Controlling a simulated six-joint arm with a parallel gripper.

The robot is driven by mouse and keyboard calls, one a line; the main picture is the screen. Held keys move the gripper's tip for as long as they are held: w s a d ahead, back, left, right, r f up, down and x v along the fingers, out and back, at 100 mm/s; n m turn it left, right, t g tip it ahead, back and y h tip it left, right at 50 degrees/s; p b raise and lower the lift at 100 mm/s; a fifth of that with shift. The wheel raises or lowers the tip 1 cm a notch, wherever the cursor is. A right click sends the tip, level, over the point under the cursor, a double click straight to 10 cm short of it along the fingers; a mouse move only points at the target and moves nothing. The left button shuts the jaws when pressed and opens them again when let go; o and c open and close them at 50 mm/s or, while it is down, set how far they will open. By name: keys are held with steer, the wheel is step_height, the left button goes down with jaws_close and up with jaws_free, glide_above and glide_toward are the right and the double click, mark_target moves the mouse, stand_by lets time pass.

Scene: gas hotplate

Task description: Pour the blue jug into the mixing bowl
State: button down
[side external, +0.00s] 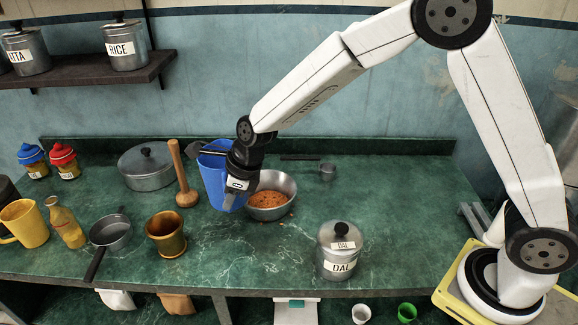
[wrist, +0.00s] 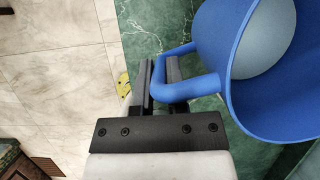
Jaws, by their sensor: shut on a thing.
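The blue jug (side external: 214,172) is at the left of the mixing bowl, partly hidden behind my gripper (side external: 233,192). It looks close to upright; I cannot tell whether its base touches the counter. In the wrist view the jug (wrist: 238,95) fills the right side, with a pale grey round surface inside. My gripper (wrist: 161,78) is shut on its blue handle (wrist: 196,88). The grey metal mixing bowl (side external: 288,186) stands on the counter just right of the jug, with orange-brown contents in it and a few crumbs beside it.
A wooden pestle (side external: 182,172) and a lidded pot (side external: 147,169) stand left of the jug. A brass mortar (side external: 166,235) and a dark pan (side external: 108,233) are nearer the front. A DAL canister (side external: 338,252) stands front right. The green counter (side external: 415,200) is clear at right.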

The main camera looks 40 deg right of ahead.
steer(key=shift+w+a+m, duration=0.3)
steer(key=shift+w+a, duration=0.05)
steer(key=shift+w, duration=0.25)
steer(key=shift+d+f+y, duration=0.6)
steer(key=shift+y, duration=0.5)
steer(key=f+y, duration=0.1)
steer(key=y, duration=0.1)
steer(key=d+y, duration=0.1)
steer(key=y, duration=0.1)
steer(key=d+f+m+t+y, duration=0.1)
steer(key=y, duration=0.1)
steer(key=shift+s+d+f, duration=0.1)
steer(key=shift+f, duration=0.2)
stand_by(0.4)
steer(key=shift+d+r+n+y, duration=0.25)
steer(key=shift+d+n+y, duration=0.4)
steer(key=shift+y, duration=0.45)
